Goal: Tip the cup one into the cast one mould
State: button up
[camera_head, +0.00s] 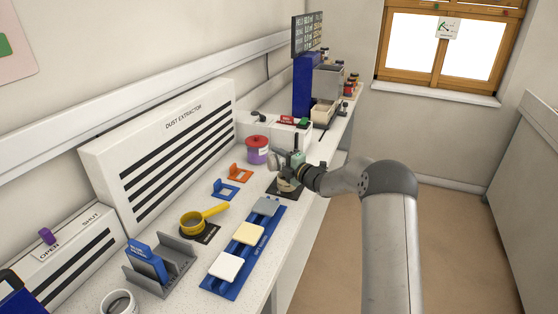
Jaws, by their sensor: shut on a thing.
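My gripper (284,167) is at the far part of the bench, at the end of my arm. It is shut on a small pale thing that I take to be cup one; the jaws hide most of it, and I cannot tell its tilt or contents. Just below is a round beige piece (288,185) on a dark pad, partly hidden by the gripper. It may be the cast one mould, but no label on it is readable. I cannot tell whether the held thing touches it.
A blue board (219,284) bears white, cream and grey squares. The dust extractor (165,150) lines the wall.

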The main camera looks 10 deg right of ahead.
jog(key=shift+d+m+p, duration=0.15)
jog(key=shift+m+p, duration=0.2)
jog(key=shift+m, duration=0.05)
dwell(1.1)
dwell(0.8)
